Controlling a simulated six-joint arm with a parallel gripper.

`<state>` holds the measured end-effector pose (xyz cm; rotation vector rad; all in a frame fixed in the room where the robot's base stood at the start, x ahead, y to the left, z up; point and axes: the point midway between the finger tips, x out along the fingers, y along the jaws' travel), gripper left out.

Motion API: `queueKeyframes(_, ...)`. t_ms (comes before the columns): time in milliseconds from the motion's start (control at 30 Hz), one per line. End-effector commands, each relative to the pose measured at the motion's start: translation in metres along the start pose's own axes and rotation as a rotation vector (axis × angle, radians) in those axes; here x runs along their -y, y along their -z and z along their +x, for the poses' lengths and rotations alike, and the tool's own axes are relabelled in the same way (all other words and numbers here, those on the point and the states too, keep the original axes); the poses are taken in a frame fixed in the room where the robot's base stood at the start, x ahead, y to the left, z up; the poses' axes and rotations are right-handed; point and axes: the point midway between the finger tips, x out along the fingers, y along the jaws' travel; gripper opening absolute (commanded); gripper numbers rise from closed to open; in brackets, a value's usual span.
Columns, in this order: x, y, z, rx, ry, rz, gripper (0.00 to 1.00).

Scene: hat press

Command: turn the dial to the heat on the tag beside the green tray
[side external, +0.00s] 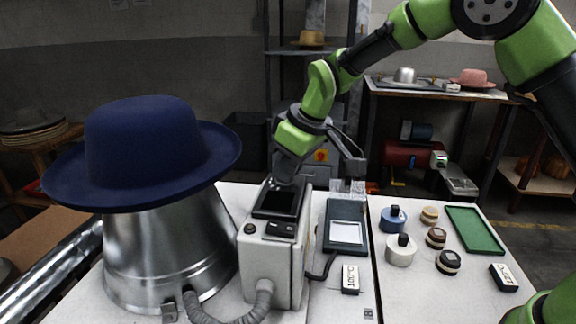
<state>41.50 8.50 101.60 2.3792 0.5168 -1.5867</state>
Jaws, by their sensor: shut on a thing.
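My gripper (284,180) points down at the back of the top of a pale control box (272,262). It is shut on the dial, which is mostly hidden by the fingers, so its setting cannot be read. A dark panel (278,200) lies on the box top just in front of the fingers. The green tray (476,230) lies flat at the right of the table. A dark block with a white tag (503,277) stands in front of the tray; its text is too small and slanted to read surely.
A blue hat (145,150) sits on a metal form (165,255) left of the box. Another white tag (350,279) stands near a dark device (344,228) with a pale screen.

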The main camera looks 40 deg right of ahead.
Motion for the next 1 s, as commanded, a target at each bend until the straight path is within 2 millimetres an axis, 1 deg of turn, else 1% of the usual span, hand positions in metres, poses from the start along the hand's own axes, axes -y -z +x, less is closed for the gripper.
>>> queueKeyframes(300, -0.0007, -0.0011, 0.0016, 0.005, 0.035, -0.082, 0.00)
queueKeyframes(700, -0.0006, -0.0014, 0.0018, 0.006, 0.038, -0.090, 0.00)
queueKeyframes(733, -0.0006, -0.0015, 0.0018, 0.006, 0.038, -0.090, 0.16)
queueKeyframes(767, -0.0005, -0.0015, 0.0018, 0.006, 0.038, -0.089, 0.23)
queueKeyframes(800, -0.0005, -0.0015, 0.0019, 0.006, 0.038, -0.089, 0.32)
queueKeyframes(833, -0.0005, -0.0014, 0.0018, 0.006, 0.038, -0.089, 0.37)
queueKeyframes(1000, -0.0006, -0.0009, 0.0011, 0.004, 0.037, -0.089, 0.37)
